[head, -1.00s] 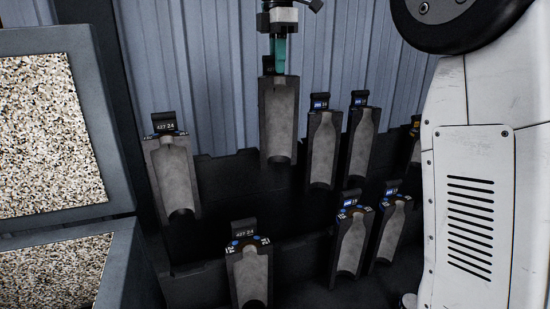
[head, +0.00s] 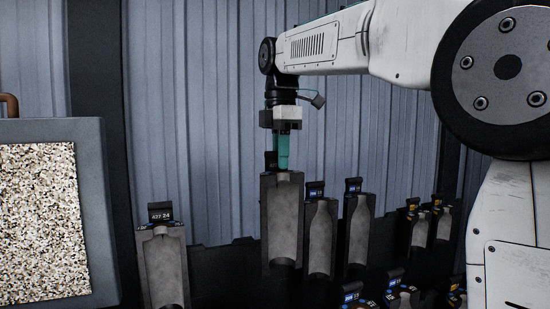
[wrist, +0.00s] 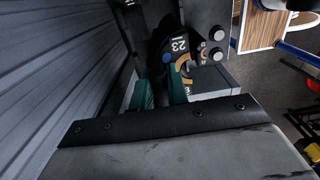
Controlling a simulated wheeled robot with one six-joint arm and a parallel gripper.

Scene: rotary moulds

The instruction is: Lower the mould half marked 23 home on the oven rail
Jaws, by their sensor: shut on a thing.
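The grey mould half (head: 283,222) hangs upright below my gripper (head: 283,163) in the head view, its hollow side facing the camera. My gripper's teal fingers are shut at its top edge. The dark rail (head: 225,260) runs behind and below the row of moulds. The mould half's foot is at about rail height. Whether it touches the rail is hidden.
A mould half marked 24 (head: 162,265) stands at the left with a gap between. Close on the right stand another mould half (head: 320,238) and a further one (head: 358,230). A speckled panel (head: 40,220) fills the left side. A corrugated wall (head: 190,120) is behind.

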